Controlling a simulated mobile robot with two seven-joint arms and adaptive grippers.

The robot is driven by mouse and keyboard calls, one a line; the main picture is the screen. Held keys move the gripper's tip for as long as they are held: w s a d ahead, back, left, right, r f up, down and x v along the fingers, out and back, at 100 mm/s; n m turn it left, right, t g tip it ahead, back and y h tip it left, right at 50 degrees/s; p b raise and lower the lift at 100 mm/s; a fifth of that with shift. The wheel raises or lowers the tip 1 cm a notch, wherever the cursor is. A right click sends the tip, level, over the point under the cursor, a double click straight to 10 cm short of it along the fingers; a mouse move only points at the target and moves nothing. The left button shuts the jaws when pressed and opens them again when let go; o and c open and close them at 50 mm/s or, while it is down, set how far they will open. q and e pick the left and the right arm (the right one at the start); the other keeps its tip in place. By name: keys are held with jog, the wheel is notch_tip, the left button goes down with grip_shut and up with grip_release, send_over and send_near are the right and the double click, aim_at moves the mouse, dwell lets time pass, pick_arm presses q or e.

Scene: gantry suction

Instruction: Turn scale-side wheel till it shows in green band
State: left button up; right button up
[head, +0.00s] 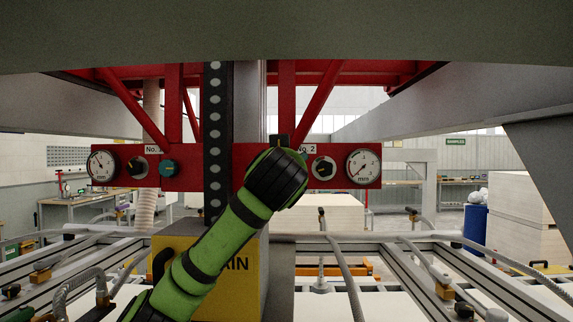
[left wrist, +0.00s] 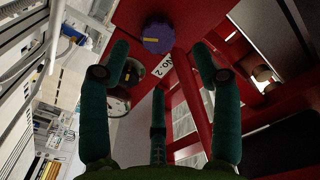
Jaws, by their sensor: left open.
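A red crossbeam (head: 218,158) carries two stations, labelled No. 1 and No. 2. At No. 2, a round black-faced fitting (head: 323,168) and a white mm gauge (head: 363,166) show; no green band can be made out. The left wrist view shows a purple wheel (left wrist: 157,36) with a yellow mark beside the No. 2 label; my arm hides it in the head view. My left gripper (left wrist: 160,62) is open, its green fingers spread below the purple wheel in the picture, apparently not touching it.
A yellow box (head: 190,248) stands below the beam behind my arm. A dark perforated upright (head: 214,125) passes left of my wrist. Rails and hoses (head: 345,270) spread below. A blue drum (head: 474,228) and stacked boards (head: 517,215) stand to the right.

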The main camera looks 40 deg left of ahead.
pick_arm(q)
jog(key=p+x, duration=0.2)
jog(key=x, duration=0.3)
jog(key=shift+w, duration=0.1)
jog(key=shift+a, duration=0.1)
jog(key=c, duration=1.1)
jog(key=shift+c, duration=0.2)
pick_arm(e)
notch_tip(320, 180, up, 3)
jog(key=shift+w+a+r, duration=0.1)
